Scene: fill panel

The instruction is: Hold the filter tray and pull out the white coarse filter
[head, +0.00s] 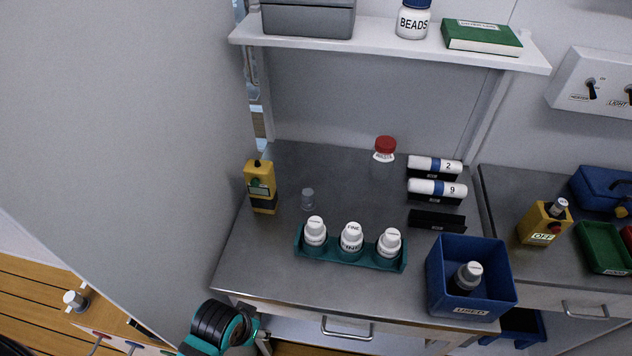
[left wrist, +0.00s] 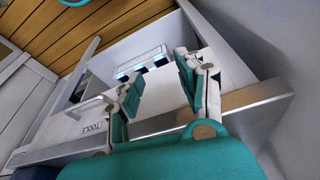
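The teal filter tray (head: 350,253) lies near the front edge of the steel bench. Three white-capped filters stand upright in it: one at the left (head: 315,232), one in the middle (head: 351,238) with lettering like "FINE", and one at the right (head: 388,243). The small labels are too blurred to tell which is the coarse one. My left gripper (left wrist: 158,88) is open and empty in the left wrist view, with a metal edge and drawer front beyond its fingers. In the head view only part of my left arm shows, below the bench's front left corner. My right gripper is not in view.
A blue bin (head: 442,275) marked "USED" holds a white-capped filter (head: 467,277) right of the tray. A yellow meter (head: 261,187), a small clear cup (head: 308,199) and a red-capped bottle (head: 384,155) stand behind. Two white cylinders lie in black holders (head: 436,220) beside an empty holder.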

